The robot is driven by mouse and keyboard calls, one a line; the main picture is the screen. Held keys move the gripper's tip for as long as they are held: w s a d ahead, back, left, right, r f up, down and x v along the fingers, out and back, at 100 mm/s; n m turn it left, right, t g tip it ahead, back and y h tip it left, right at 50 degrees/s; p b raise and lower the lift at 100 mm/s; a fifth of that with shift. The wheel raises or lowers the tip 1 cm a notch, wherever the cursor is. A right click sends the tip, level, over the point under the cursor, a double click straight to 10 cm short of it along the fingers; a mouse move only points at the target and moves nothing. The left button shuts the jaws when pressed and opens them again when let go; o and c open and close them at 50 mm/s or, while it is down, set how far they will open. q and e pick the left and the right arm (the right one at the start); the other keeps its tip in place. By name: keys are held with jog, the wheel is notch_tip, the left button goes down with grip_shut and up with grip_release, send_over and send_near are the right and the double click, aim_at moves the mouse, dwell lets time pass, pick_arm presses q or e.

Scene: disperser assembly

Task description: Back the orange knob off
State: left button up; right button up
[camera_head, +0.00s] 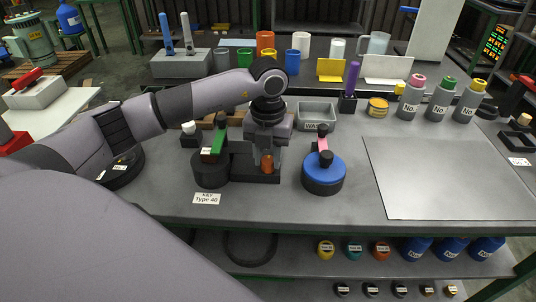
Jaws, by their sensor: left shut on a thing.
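The orange knob (267,165) sits low between the fingers of my left gripper (267,154), just above a dark block-shaped base (256,177) on the grey workbench. My left gripper points down and is shut on the knob. Its fingers and body hide the knob's upper part. I cannot tell whether the knob is seated in the base or lifted clear. My right gripper is not in view.
A dark round fixture with a green part (218,141) stands close left of the gripper. A blue-topped round fixture (324,172) with a pink part stands to the right. A grey tray (317,110) lies behind. A pale mat (450,175) at right is clear.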

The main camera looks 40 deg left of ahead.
aim_at(268, 159)
pick_arm(q)
jog(key=shift+r, duration=0.1)
jog(key=o, duration=1)
jog(key=shift+o, duration=0.2)
notch_tip(268, 159, up, 7)
jog(key=shift+r+b, duration=0.1)
jog(key=shift+b, duration=0.2)
